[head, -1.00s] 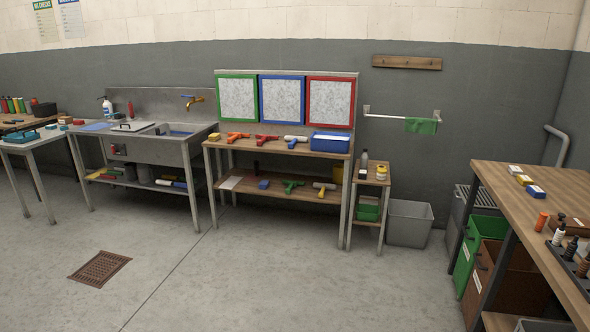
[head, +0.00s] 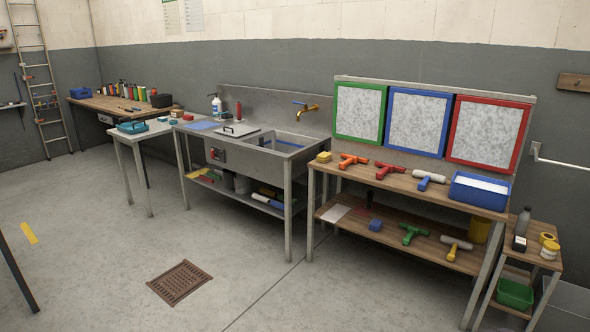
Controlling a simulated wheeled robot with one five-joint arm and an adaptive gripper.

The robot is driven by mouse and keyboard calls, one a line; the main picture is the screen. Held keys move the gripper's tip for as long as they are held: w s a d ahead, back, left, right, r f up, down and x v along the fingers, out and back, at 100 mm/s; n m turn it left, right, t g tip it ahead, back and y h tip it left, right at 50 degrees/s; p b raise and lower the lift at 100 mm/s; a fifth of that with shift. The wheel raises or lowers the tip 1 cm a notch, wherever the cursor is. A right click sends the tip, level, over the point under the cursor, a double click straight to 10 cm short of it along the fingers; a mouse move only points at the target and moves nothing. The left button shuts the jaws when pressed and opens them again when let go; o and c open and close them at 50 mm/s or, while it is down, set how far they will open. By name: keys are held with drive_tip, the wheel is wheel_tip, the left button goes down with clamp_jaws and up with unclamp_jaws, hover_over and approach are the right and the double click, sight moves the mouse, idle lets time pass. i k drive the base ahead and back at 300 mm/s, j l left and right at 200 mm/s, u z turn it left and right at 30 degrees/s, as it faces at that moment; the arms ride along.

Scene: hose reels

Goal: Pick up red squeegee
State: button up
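The red squeegee (head: 388,169) lies on the wooden top shelf of the workbench (head: 450,199) under the framed panels. It lies between an orange squeegee (head: 352,160) on its left and a white-and-blue squeegee (head: 431,179) on its right. Nothing covers it. My gripper is not in view.
A blue bin (head: 480,193) stands at the bench's right end, a yellow sponge (head: 324,157) at its left end. Green and yellow squeegees lie on the lower shelf. A steel sink (head: 250,150) stands left of the bench. The floor in front is clear, with a flat drain grate (head: 180,283).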

sight(386, 168)
drive_tip(key=i+z, duration=0.1)
drive_tip(key=i, duration=0.65)
drive_tip(key=i+z, duration=0.15)
drive_tip(key=i, duration=0.55)
drive_tip(key=i+j+z, duration=0.1)
drive_tip(key=i, duration=0.65)
drive_tip(key=i+l+u, duration=0.25)
drive_tip(key=i+u, duration=0.2)
drive_tip(key=i, duration=0.3)
drive_tip(key=i+l+u, duration=0.5)
drive_tip(key=i, duration=0.2)
drive_tip(key=i+l+u, duration=0.45)
drive_tip(key=i+l, duration=0.15)
drive_tip(key=l, duration=0.2)
